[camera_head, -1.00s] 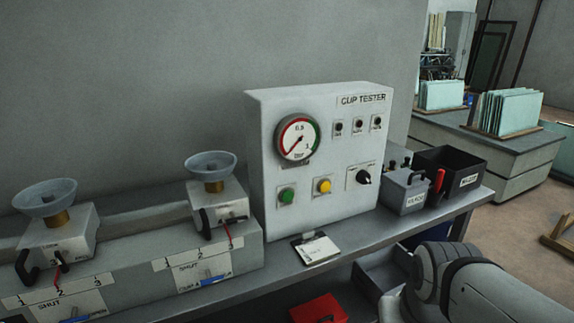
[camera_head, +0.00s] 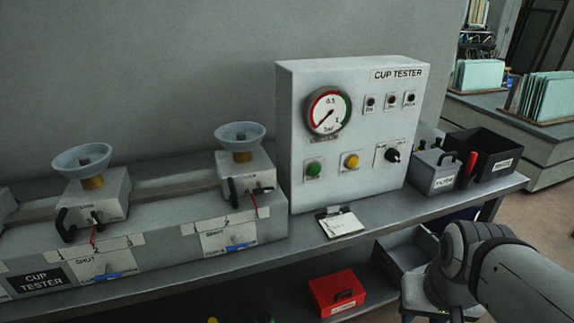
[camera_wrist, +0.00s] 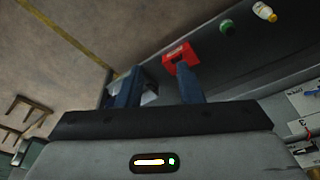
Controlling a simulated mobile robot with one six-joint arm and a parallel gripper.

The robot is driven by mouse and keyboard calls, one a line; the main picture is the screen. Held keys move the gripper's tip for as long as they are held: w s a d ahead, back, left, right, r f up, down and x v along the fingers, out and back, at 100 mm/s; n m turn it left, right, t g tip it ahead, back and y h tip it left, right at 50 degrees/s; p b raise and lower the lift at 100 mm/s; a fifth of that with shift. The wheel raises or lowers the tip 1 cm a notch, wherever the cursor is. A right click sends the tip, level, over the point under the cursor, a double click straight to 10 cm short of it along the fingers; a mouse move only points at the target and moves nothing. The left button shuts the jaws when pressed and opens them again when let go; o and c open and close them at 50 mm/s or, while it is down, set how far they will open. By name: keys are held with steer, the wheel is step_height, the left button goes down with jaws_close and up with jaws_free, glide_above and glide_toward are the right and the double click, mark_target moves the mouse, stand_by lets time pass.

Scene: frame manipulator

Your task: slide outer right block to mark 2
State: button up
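The outer right block (camera_head: 247,178) is a light grey box with a pale suction cup (camera_head: 240,136) on a brass stem and a black handle. It sits on the grey rail near its right end. Its red pointer (camera_head: 255,206) hangs over the right part of the white mark strip (camera_head: 229,221), to the right of mark 2. A similar block (camera_head: 95,198) stands to the left. My gripper (camera_wrist: 157,82) shows only in the wrist view. Its two blue fingers are apart, with nothing seen held between them, well away from the block.
The cup tester box (camera_head: 350,135) stands right of the rail, with a clipboard (camera_head: 340,224) in front. A grey bin (camera_head: 434,172) and a black bin (camera_head: 484,158) are farther right. A red box (camera_head: 337,292) is on the lower shelf and also shows in the wrist view (camera_wrist: 180,54).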

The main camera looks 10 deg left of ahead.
stand_by(0.3)
steer(key=w+a+n+t+p, duration=0.3)
steer(key=w+t, duration=0.1)
steer(key=w, duration=1.1)
steer(key=w+a+n+t+y+p, duration=0.1)
steer(key=w+a+n+t+y, duration=0.25)
steer(key=w+a, duration=0.55)
steer(key=n+g+y+p, duration=0.35)
steer(key=n+y, duration=0.35)
steer(key=y, duration=0.6)
glide_toward(235, 205)
steer(key=w+a+r, duration=0.1)
steer(key=a, duration=0.2)
steer(key=shift+m+t, duration=0.25)
steer(key=shift+t, duration=0.25)
steer(key=p+x, duration=0.2)
steer(key=x, duration=0.5)
steer(key=shift+w+a, duration=0.1)
steer(key=shift+w, duration=0.2)
